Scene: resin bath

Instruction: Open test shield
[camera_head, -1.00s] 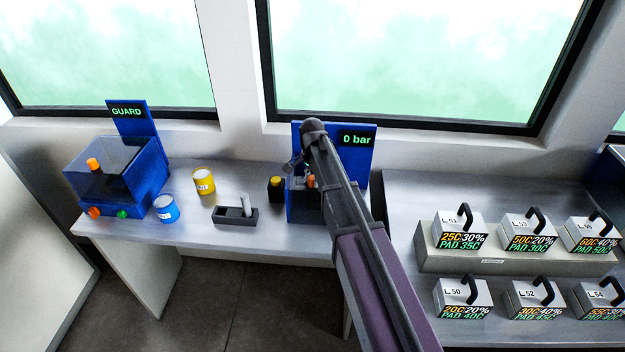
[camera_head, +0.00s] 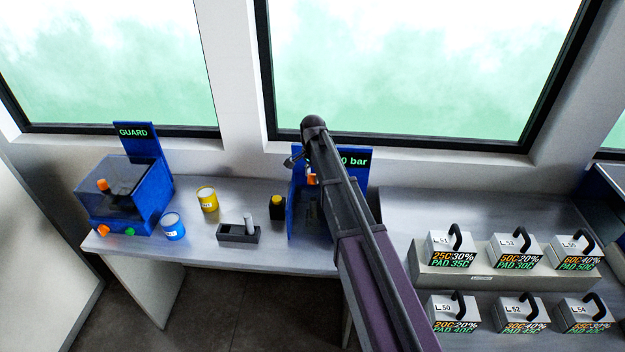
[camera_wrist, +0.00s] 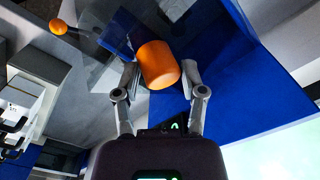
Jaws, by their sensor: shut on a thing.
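The test station (camera_head: 296,222) is a blue machine with a "0 bar" screen (camera_head: 356,161) on its back panel, partly hidden by my arm. My gripper (camera_head: 301,161) is up in front of that panel. In the wrist view my gripper (camera_wrist: 158,80) is shut on an orange cylindrical knob (camera_wrist: 158,64), with one finger on each side. The knob also shows in the head view (camera_head: 311,179), raised above the station's front. A see-through dark panel, likely the test shield (camera_wrist: 112,38), shows beside the knob. Its full outline and exact angle are hard to tell.
A blue GUARD box (camera_head: 125,190) stands at the left end of the bench. Blue (camera_head: 172,227) and yellow (camera_head: 207,199) cans, a dark holder (camera_head: 238,233) and a yellow-button box (camera_head: 277,207) stand between. Handled blocks (camera_head: 515,250) fill the right bench.

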